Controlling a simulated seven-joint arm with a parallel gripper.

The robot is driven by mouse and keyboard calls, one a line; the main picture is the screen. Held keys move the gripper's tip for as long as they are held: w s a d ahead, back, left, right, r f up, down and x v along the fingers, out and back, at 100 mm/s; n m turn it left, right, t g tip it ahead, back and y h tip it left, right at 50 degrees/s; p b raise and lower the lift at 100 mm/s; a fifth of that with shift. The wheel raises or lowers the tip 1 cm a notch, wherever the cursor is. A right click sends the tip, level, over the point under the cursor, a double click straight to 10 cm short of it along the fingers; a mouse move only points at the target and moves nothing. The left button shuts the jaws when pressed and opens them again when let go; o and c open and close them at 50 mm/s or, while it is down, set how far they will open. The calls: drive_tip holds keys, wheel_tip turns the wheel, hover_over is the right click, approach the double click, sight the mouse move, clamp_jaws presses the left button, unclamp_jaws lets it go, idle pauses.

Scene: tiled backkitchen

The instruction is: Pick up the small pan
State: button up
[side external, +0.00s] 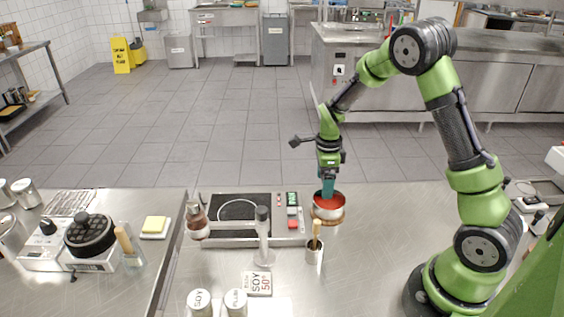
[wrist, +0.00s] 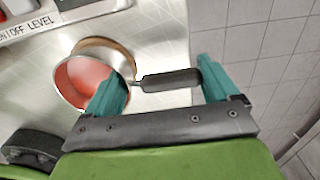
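The small pan (side external: 328,206) has a red inside and a pale metal outside, and stands upright on a brown round base on the steel counter. In the wrist view the pan (wrist: 84,80) is at the left, and its dark handle (wrist: 170,81) points right. My gripper (side external: 327,191) has teal fingers and hangs down over the pan. In the wrist view my gripper (wrist: 158,84) is open, with the handle lying lengthwise across the gap. The left finger covers part of the pan's rim, and the right finger is near the handle's end. I cannot tell whether they touch.
A hot plate (side external: 238,212) with controls stands left of the pan. A container with a wooden-handled tool (side external: 314,250) stands just in front of the pan. A dark-topped stand (side external: 263,235), a bottle (side external: 197,220) and soy containers (side external: 200,303) are nearby. The counter right of the pan is clear.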

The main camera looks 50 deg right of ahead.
drive_tip(key=c, duration=0.3)
drive_tip(key=shift+r, duration=0.15)
